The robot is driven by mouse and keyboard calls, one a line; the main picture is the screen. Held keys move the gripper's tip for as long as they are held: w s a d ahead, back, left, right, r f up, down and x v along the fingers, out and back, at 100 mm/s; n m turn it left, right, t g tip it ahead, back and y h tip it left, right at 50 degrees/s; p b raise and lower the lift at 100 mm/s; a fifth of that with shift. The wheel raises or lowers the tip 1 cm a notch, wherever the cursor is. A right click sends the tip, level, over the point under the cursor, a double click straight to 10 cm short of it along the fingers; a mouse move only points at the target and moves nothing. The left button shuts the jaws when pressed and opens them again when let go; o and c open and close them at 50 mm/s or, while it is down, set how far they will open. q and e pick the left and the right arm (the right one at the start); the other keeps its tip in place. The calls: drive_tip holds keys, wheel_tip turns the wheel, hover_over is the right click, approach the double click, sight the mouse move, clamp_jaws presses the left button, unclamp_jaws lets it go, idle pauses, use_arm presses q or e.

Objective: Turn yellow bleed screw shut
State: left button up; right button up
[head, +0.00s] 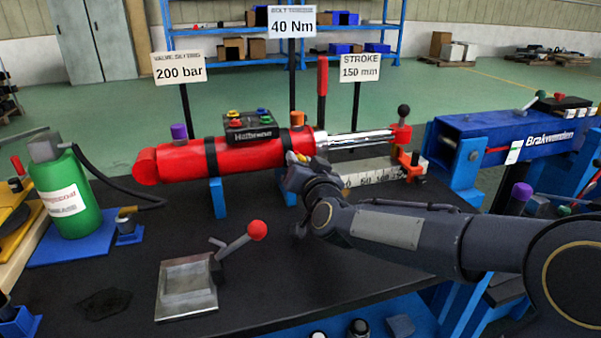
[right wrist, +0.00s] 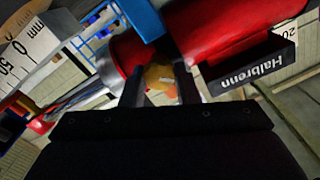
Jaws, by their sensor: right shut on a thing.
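The red cylinder (head: 240,160) lies level on blue supports on the dark bench, and its red body also shows in the right wrist view (right wrist: 225,30). The yellow bleed screw (right wrist: 158,76) is on the cylinder's side in the right wrist view. My right gripper (right wrist: 160,86) is shut on it, with a finger on either side. How far the screw is turned cannot be told. My left gripper is not in view.
A black valve block (head: 250,127) with coloured knobs sits on the cylinder. A grey plate with a red-knobbed lever (head: 257,230) stands in front. A green bottle (head: 68,195) is at left, a scale bar (head: 375,172) and blue Brakwenden unit (head: 510,145) at right.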

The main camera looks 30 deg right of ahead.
drive_tip(key=shift+f+m+b, duration=0.15)
drive_tip(key=shift+m+b, duration=2.55)
drive_tip(key=shift+m, duration=2.1)
drive_tip(key=o, duration=1)
drive_tip(key=shift+d, duration=0.1)
drive_tip(key=shift+s, duration=0.1)
drive_tip(key=p+v, duration=0.1)
drive_tip(key=v, duration=0.6)
drive_tip(key=shift+s+p, duration=0.35)
